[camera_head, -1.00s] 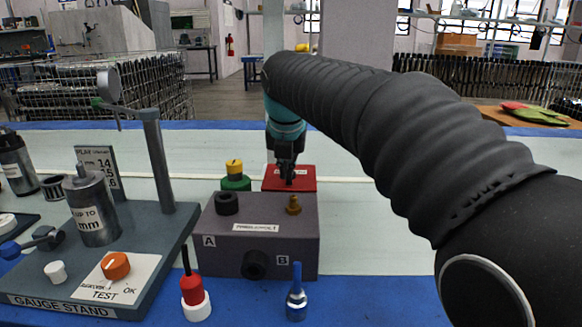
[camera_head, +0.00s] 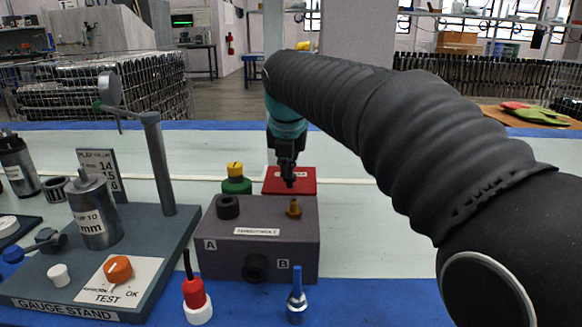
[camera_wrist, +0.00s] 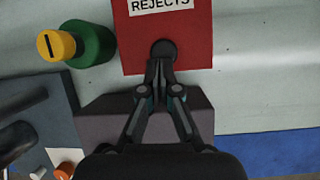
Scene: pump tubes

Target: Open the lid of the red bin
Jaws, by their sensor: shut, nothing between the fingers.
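The red bin's lid (camera_head: 302,178) shows behind the grey-purple block in the head view. In the wrist view the red lid (camera_wrist: 192,48) is flat, carries a REJECTS label (camera_wrist: 160,4) and has a round dark knob (camera_wrist: 164,50) near its edge. The lid looks closed. My gripper (camera_head: 289,184) points down at the near part of the lid. In the wrist view its fingertips (camera_wrist: 159,66) are together, right at the knob, with nothing between them. I cannot tell whether they touch the knob.
The grey-purple block (camera_head: 260,255), with a brass fitting (camera_head: 294,208) on top, stands just in front of the bin. A green and yellow part (camera_head: 236,180) stands left of the bin. The gauge stand (camera_head: 75,308) is at the left. The table right of the bin is clear.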

